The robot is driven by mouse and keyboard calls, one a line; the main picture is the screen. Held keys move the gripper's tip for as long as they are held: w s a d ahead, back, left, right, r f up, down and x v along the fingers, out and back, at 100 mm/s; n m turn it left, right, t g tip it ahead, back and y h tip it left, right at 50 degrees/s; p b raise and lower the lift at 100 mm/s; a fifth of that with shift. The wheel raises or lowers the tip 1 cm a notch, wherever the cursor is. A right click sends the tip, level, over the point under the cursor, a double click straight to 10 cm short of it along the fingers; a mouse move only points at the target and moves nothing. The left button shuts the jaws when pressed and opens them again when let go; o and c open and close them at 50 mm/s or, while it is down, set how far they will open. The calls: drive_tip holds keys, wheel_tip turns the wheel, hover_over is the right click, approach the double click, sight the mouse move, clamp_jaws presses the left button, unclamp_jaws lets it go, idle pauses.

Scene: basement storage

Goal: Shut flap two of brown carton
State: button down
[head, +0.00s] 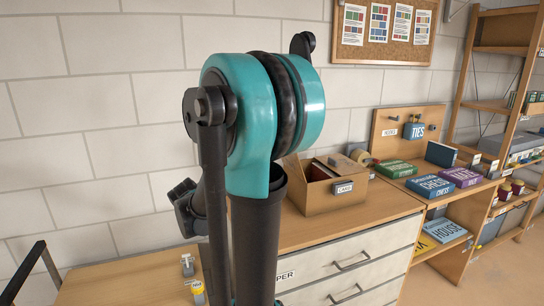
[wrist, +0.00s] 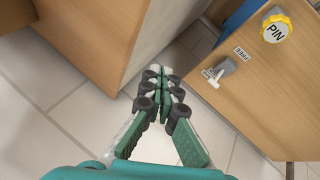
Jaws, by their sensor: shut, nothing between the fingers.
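The brown carton (head: 318,199) stands on the wooden top of the drawer cabinet in the head view, just right of my arm. It is open at the top, with dark items inside and a small label on its front. A flap (head: 292,166) stands up at its left side, partly behind my arm. I cannot read the flap numbers. The carton does not show in the wrist view. My gripper (wrist: 161,80) is shut and empty in the wrist view, pointing down past wooden furniture towards the tiled floor, touching nothing visible. In the head view it is hidden behind my arm.
Boxed games (head: 430,186) lie on the lower bench at right, near an upright board (head: 396,129). A cork board (head: 386,32) hangs above.

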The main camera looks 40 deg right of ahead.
drive_tip(key=w+d+r+h, duration=0.1)
drive_tip(key=d, duration=0.2)
drive_tip(key=w+d+r+g+h, duration=0.1)
drive_tip(key=d+h, duration=0.1)
drive_tip(key=d, duration=0.1)
drive_tip(key=w+d+r+g+h, duration=0.1)
drive_tip(key=d+h, duration=0.1)
drive_tip(key=d, duration=0.1)
drive_tip(key=shift+w+d+r, duration=0.1)
drive_tip(key=shift+d, duration=0.15)
drive_tip(key=w+d+r+m+g+h, duration=0.3)
drive_tip(key=d+r+m+g+h, duration=0.15)
drive_tip(key=r+g+h, duration=0.5)
drive_tip(key=s+d+r+h, duration=0.1)
drive_tip(key=d+r, duration=0.2)
drive_tip(key=d, duration=0.3)
drive_tip(key=s+d+r+t+h, duration=0.1)
drive_tip(key=s+d+r, duration=0.1)
drive_tip(key=d, duration=0.4)
drive_tip(key=shift+d+r+n, duration=0.35)
drive_tip(key=shift+d+r, duration=0.05)
drive_tip(key=shift+r, duration=0.4)
drive_tip(key=shift+t, duration=0.25)
